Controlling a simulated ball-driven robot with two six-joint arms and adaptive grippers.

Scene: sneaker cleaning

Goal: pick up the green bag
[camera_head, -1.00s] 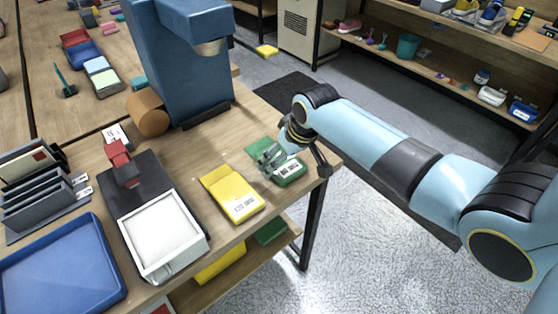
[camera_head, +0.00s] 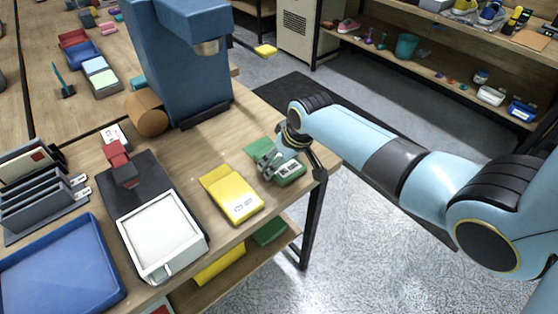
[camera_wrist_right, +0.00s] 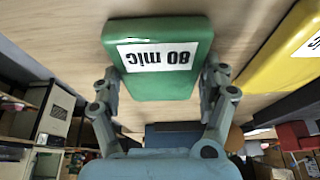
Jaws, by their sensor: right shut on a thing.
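The green bag (camera_head: 291,173) lies on the wooden table near its right corner, with a white label. In the right wrist view the green bag (camera_wrist_right: 157,83) shows its label "80 mic" upside down, between the two fingers. My right gripper (camera_head: 277,164) is shut on the green bag, one finger at each side of it. In the right wrist view my right gripper (camera_wrist_right: 160,92) has its fingers against the bag's sides. The bag appears to rest on the table still; any gap under it cannot be told. My left gripper is not in view.
A yellow bag (camera_head: 235,199) lies just left of the green one. A white-topped scale (camera_head: 163,235), blue tray (camera_head: 62,270), blue machine (camera_head: 185,75) and brown roll (camera_head: 147,112) stand further left. The table's edge is close on the right.

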